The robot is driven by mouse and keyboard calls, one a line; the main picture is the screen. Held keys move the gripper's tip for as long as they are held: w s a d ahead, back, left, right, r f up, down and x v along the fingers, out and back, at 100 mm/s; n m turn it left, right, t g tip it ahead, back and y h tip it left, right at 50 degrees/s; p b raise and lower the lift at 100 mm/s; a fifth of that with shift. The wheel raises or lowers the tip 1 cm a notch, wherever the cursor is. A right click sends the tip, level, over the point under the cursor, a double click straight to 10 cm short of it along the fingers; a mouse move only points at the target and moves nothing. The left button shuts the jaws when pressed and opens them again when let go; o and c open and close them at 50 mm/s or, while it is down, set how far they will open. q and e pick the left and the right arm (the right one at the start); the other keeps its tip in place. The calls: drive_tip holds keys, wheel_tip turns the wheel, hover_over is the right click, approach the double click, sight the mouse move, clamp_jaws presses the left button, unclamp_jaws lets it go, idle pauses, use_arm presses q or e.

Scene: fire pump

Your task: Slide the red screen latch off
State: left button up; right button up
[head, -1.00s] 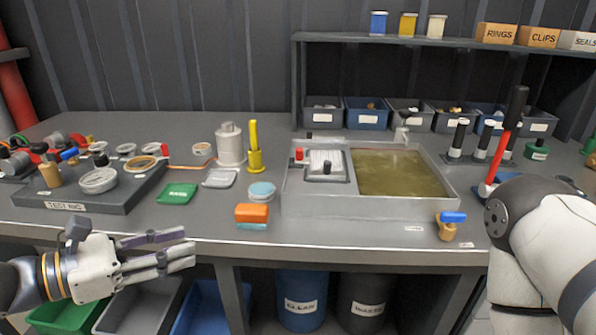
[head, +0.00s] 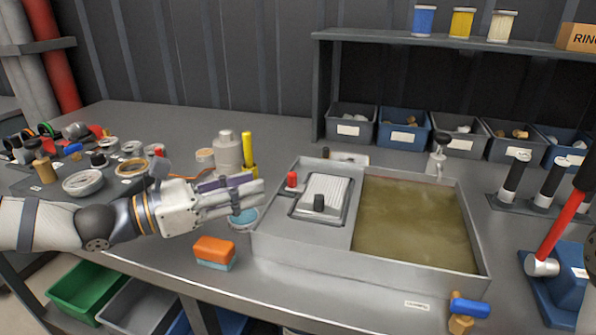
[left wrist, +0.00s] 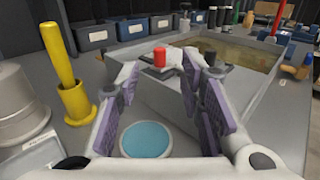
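The red screen latch (head: 292,180) is a small upright red knob at the left of the grey screen plate (head: 325,196), on the left part of the metal basin. In the left wrist view the red latch (left wrist: 159,57) shows ahead, between the fingers. My left gripper (head: 255,189) reaches in from the left, a little short of the basin's left wall, apart from the latch. Its two purple-padded fingers (left wrist: 168,103) stand wide apart with nothing between them. My right gripper is not in view.
The metal basin (head: 375,270) holds murky liquid on its right. A blue round pad (head: 243,220) lies below my left fingers, an orange sponge (head: 214,250) in front. A yellow pump (head: 248,152) and a pale canister (head: 228,151) stand behind. A blue-handled valve (head: 468,310) is at front right.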

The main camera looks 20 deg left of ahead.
sight(292, 174)
use_arm(q)
drive_tip(key=b+x, duration=0.1)
drive_tip(key=x, duration=0.7)
drive_tip(key=shift+w+f, duration=0.1)
drive_tip(key=shift+f, duration=0.1)
drive_tip(key=shift+w+d+r, duration=0.15)
drive_tip(key=shift+w+d, duration=0.3)
clamp_jaws()
